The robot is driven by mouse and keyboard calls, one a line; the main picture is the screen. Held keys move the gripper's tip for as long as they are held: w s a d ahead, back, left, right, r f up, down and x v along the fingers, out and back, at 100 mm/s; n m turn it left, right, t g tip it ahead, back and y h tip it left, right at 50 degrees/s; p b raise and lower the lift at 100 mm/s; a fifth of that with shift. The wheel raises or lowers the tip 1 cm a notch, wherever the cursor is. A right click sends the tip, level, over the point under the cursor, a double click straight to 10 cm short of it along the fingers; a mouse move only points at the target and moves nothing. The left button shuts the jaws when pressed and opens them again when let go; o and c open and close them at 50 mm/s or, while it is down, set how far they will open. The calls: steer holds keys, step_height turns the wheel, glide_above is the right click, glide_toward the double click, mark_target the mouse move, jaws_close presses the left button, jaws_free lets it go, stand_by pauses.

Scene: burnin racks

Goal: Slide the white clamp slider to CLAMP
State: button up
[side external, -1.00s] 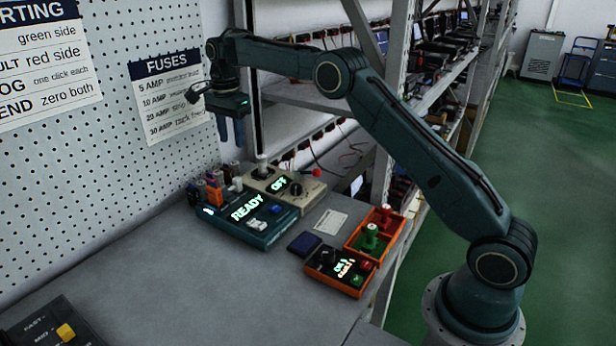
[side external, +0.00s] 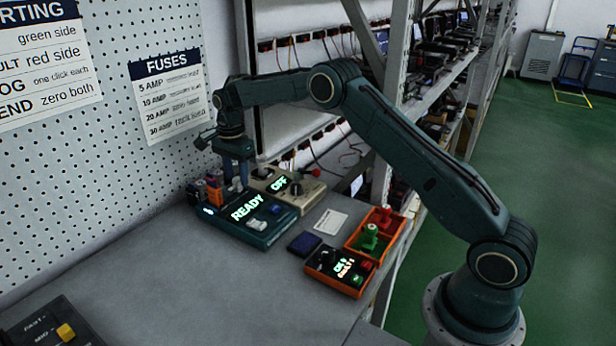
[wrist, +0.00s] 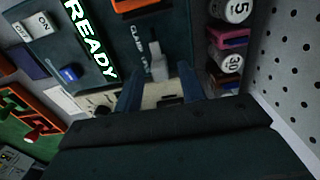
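The teal station (side external: 240,222) with a lit READY display stands at the back of the bench. In the wrist view, the white clamp slider (wrist: 157,66) stands on the teal panel beside lettering that reads CLAMP, with a second word partly hidden. My gripper (wrist: 160,72) is open, and its two blue fingers appear on either side of the slider with gaps. I cannot tell whether they touch it. In the side view, my gripper (side external: 236,183) points down over the back left of the station and hides the slider.
A beige box (side external: 300,187) reading OFF sits behind the station. Fuses (wrist: 230,62) stand close beside the slider. An orange-rimmed control box (side external: 338,272) and an orange tray (side external: 375,234) are at the right. The pegboard wall is close on the left.

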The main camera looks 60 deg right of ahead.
steer(key=shift+f, duration=1.2)
jaws_close()
